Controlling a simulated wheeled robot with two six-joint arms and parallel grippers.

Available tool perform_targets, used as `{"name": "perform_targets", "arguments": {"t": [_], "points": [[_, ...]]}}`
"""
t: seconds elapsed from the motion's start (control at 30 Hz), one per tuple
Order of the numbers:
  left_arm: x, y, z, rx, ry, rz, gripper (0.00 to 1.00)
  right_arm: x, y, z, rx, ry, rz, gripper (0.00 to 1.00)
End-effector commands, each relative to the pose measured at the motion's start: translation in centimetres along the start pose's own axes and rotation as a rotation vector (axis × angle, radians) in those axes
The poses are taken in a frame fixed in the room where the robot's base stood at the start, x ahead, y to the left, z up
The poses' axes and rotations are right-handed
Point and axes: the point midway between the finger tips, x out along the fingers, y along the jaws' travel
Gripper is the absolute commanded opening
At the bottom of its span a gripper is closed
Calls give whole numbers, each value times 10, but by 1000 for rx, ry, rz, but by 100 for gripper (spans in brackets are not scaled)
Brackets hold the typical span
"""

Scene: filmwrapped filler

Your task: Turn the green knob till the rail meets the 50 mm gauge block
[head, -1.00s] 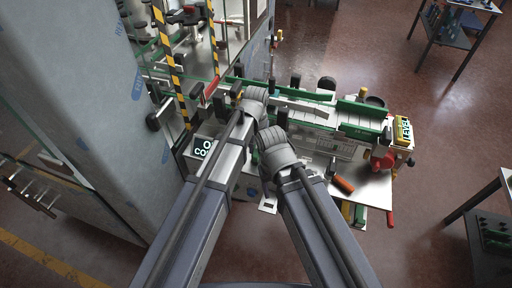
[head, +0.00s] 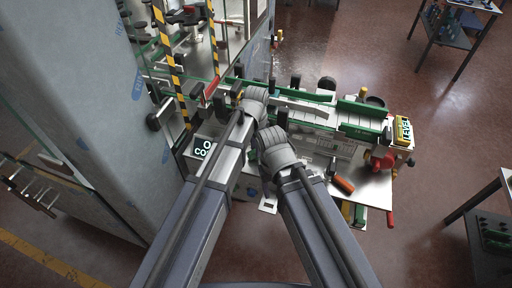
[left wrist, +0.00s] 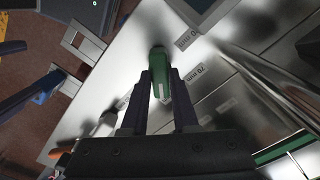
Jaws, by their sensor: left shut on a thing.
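The green knob (left wrist: 160,58) is between the two dark fingers of my left gripper (left wrist: 160,82) in the left wrist view, which are shut on its sides. In the head view my left wrist (head: 254,105) hides the knob and the fingertips. A green-edged rail (head: 360,108) runs along the conveyor; I cannot tell whether it is the one the knob moves. Metal pieces with square openings (left wrist: 80,45) lie left of the knob; I cannot tell which, if any, is the 50 mm block. My right wrist (head: 275,145) is beside the left one, its fingertips hidden.
Printed mm labels (left wrist: 187,38) lie on the bright metal plate. An orange-handled tool (head: 344,185) and a red handwheel (head: 380,162) are at the right. A large grey wrapped cabinet (head: 85,100) bounds the left side.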

Motion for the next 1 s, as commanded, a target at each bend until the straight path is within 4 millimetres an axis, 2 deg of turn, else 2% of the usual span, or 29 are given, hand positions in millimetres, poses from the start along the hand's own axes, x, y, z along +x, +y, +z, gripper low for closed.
{"name": "perform_targets", "arguments": {"t": [0.5, 1.0], "points": [[0, 0, 0, 401, -1, 1, 0, 0, 0, 0, 0, 0, 0, 63], [0, 0, 0, 531, -1, 1, 0, 0, 0, 0, 0, 0, 0, 63]]}}
